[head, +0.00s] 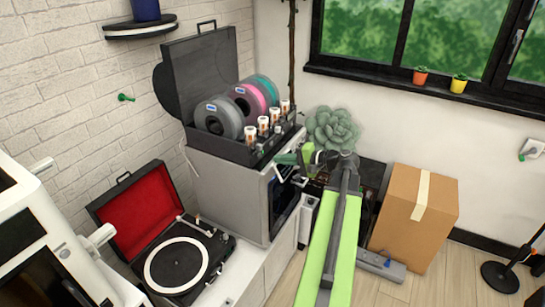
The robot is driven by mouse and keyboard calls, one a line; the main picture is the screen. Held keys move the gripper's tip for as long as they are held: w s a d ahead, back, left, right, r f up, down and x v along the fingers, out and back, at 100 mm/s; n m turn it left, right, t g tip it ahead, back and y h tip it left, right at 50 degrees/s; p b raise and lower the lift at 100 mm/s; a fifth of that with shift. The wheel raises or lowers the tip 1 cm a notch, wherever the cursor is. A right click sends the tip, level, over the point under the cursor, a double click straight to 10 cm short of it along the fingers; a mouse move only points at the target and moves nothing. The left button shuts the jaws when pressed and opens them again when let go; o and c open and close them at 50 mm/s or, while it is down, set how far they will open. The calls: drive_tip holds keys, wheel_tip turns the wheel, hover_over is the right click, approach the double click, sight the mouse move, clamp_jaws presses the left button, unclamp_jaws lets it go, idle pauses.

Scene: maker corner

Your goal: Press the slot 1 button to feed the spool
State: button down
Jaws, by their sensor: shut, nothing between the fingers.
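An open dark filament box (215,148) sits on top of a grey printer (225,195). A grey spool (218,118), a pink spool (250,102) and a teal spool (262,88) stand in it. Several small white and orange parts line its front edge, the nearest one (249,134) at the left. The slot 1 button is too small to tell apart, and no slot label is readable. My gripper (287,159) is small in view at the printer's front right top corner, shut and empty, below and right of the row. Contact with the printer cannot be told.
A record player (176,263) with a red-lined lid stands left of the printer on a white cabinet (250,284). A cardboard box (412,210) stands on the floor at right. A green succulent (332,128) is behind my arm. Open floor shows at lower right.

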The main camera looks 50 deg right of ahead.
drive_tip(key=p+v, duration=0.1)
drive_tip(key=v, duration=0.6)
drive_tip(key=shift+s+p, duration=0.25)
drive_tip(key=shift+p, duration=0.15)
drive_tip(key=shift+d, duration=0.15)
